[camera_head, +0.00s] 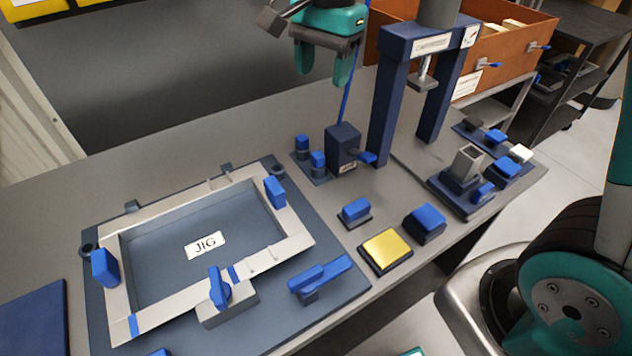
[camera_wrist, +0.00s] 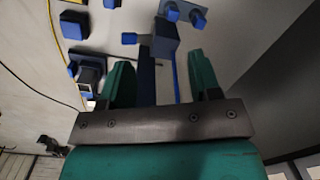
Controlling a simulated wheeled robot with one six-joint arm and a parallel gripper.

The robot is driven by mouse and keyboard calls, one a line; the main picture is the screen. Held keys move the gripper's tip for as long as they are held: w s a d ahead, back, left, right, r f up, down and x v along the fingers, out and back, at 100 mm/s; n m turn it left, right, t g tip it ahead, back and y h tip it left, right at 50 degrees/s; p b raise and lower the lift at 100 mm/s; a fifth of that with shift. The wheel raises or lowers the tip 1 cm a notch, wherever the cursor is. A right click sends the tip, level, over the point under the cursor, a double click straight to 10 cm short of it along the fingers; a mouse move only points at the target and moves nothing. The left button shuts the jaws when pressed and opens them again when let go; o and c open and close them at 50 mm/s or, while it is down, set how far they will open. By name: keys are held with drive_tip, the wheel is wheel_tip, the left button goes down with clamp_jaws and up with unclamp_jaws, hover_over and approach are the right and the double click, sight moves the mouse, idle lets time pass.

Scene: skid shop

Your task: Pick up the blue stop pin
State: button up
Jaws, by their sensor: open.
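Several blue parts lie on the bench, and I cannot tell for sure which is the stop pin. Two short blue-capped pins, one farther back (camera_head: 302,142) and one nearer (camera_head: 318,159), stand upright on a small plate left of a dark blue block (camera_head: 342,146). They also show at the top of the wrist view, as a left pin (camera_wrist: 172,11) and a right pin (camera_wrist: 197,20). My gripper (camera_head: 323,70) hangs above the bench behind the pins, apart from them. Its teal fingers (camera_wrist: 163,75) are spread, with nothing held between them.
The dark blue press frame (camera_head: 386,110) stands close right of my gripper. A thin blue lever (camera_head: 346,98) rises from the block. The jig (camera_head: 205,246) with upright blue clamps fills the left front. A yellow-topped pad (camera_head: 386,250) and blue buttons lie at right. Bench left of the pins is clear.

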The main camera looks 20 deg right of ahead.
drive_tip(key=w+d+f+m+b, duration=0.1)
drive_tip(key=w+f+m+b, duration=0.1)
drive_tip(key=w+f+m, duration=0.3)
hover_over(318, 154)
drive_tip(key=shift+h, duration=0.4)
wheel_tip(318, 154, down, 11)
drive_tip(key=shift+r, duration=0.15)
drive_tip(key=shift+f+p, duration=0.3)
drive_tip(key=shift+f, duration=2.85)
drive_tip(key=shift+c, duration=0.2)
drive_tip(key=c, duration=1)
